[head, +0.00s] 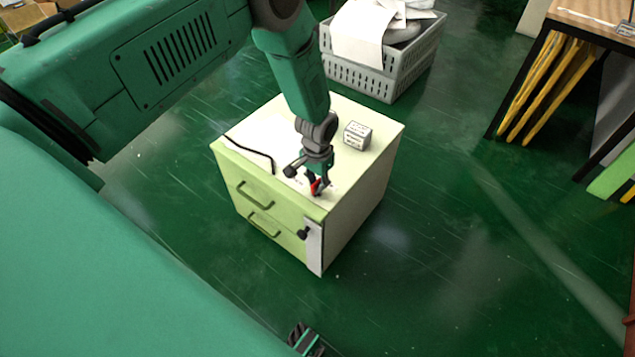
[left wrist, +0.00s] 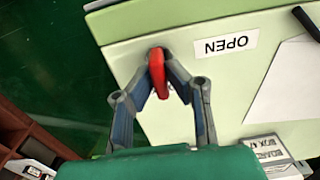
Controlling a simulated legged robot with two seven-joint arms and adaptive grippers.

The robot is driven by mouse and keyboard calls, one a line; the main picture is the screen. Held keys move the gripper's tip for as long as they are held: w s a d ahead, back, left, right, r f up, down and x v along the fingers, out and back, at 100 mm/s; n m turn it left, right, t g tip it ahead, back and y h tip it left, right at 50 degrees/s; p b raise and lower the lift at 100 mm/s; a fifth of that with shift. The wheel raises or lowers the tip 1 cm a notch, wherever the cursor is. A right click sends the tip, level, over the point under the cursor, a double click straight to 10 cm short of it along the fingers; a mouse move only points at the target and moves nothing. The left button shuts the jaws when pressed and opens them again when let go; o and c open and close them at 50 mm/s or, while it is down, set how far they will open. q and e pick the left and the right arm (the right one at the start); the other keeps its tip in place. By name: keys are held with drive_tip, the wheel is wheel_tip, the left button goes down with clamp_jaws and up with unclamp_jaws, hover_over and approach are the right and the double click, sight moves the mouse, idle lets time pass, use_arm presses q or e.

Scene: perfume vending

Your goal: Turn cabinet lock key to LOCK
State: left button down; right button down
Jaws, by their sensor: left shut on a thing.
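The small cabinet (head: 362,190) has a cream top, a light green front and two drawers. A red key (head: 316,187) stands at the top's front right corner. It also shows in the left wrist view (left wrist: 158,74), its red head upright between my fingers. My left gripper (head: 318,188) reaches down from above and is shut on it; its fingertips also show in the left wrist view (left wrist: 163,60). A white OPEN label (left wrist: 226,46), upside down there, lies beside the key. The lock face under the key is mostly hidden. My right gripper (head: 305,340) shows only partly at the bottom edge.
A small white box (head: 357,135) and a thin black rod (head: 250,152) lie on the cabinet top. A black knob (head: 303,233) sits on a grey strip at the front right edge. A grey basket (head: 375,80) with papers stands behind.

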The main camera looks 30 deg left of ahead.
sight(317, 183)
use_arm(q)
drive_tip(key=shift+s, duration=0.25)
drive_tip(key=c, duration=1.7)
unclamp_jaws()
drive_tip(key=shift+c, duration=0.2)
drive_tip(key=shift+o, duration=0.7)
drive_tip(key=shift+w, duration=0.1)
wheel_tip(317, 183, up, 12)
